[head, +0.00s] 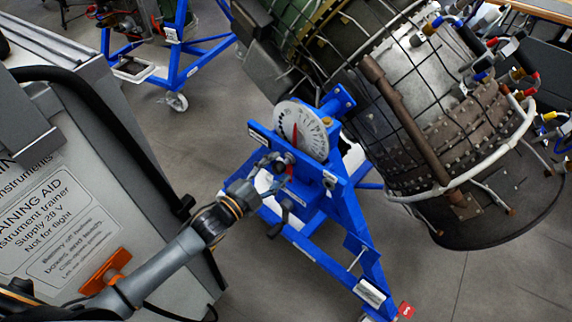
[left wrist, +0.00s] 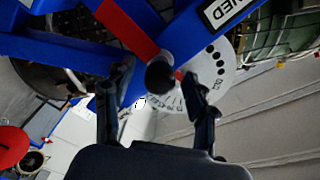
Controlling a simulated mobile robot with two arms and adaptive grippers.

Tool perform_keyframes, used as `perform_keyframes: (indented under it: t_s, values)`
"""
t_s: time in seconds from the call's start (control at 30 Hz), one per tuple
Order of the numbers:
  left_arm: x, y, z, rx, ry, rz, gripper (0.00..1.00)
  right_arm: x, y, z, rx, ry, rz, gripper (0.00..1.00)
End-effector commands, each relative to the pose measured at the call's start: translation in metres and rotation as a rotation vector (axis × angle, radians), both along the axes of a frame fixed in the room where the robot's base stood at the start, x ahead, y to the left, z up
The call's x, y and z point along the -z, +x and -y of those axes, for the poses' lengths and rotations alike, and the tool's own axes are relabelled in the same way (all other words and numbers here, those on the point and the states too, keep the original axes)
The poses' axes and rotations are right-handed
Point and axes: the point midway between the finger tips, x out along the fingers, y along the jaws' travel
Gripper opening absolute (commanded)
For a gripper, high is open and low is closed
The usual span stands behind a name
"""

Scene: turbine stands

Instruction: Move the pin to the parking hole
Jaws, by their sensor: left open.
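The pin seems to be the part with a round black knob (left wrist: 160,77), in front of the white dial plate (head: 302,130) on the blue stand. A red strip (left wrist: 125,28) runs from beside the knob; it also shows as a small red piece in the head view (head: 289,172). My left gripper (head: 275,170) is open at the stand. In the left wrist view its fingers (left wrist: 159,73) lie on either side of the knob, with gaps visible. Dark round spots (left wrist: 215,65) mark the dial; I cannot tell which place is the parking hole. My right gripper is out of view.
The blue stand (head: 370,265) carries a large engine (head: 440,110) with pipes and wires on the right. A grey instrument trainer box (head: 60,215) stands at left, under my arm. Another blue wheeled stand (head: 190,70) is behind. Grey floor lies between.

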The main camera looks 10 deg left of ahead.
Motion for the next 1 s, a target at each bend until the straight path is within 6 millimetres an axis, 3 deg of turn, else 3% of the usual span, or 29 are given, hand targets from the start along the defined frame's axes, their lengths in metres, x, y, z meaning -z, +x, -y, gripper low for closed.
perform_keyframes:
  t_s: [0.07, 0.33, 1.0]
  values:
    - [0.0001, 0.0000, 0.0000, 0.000, 0.000, 0.000, 0.57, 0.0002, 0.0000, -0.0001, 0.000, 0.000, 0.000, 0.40]
    - [0.0001, 0.0000, 0.0000, 0.000, -0.001, 0.000, 0.02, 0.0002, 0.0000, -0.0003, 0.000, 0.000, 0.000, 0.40]
    - [-0.0004, -0.0081, -0.0043, 0.000, -0.002, 0.000, 0.00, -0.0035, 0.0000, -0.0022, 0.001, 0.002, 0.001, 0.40]
